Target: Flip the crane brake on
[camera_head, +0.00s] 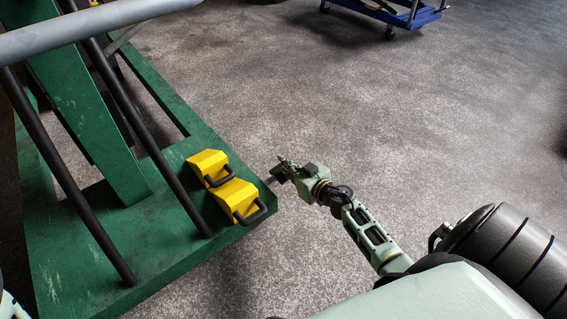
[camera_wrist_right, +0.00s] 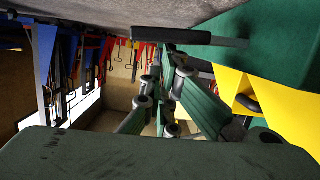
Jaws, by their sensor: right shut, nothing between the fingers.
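The crane's green base (camera_head: 165,225) lies at the left of the head view. A short dark lever (camera_head: 270,181) sticks out from its right edge, beside the yellow blocks. In the right wrist view it seems to be the black bar (camera_wrist_right: 170,35) running out from a green part. My right gripper (camera_head: 281,168) is shut and empty, close to the lever's outer end; its fingers also show in the wrist view (camera_wrist_right: 165,75), just below the bar. I cannot tell whether they touch it. My left gripper is out of view.
Two yellow blocks with black handles (camera_head: 236,198) sit on the base corner. Dark rods (camera_head: 70,190) and a grey bar (camera_head: 90,25) rise over the base. A blue wheeled cart (camera_head: 400,12) stands at the back. The grey floor (camera_head: 430,110) right of the base is clear.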

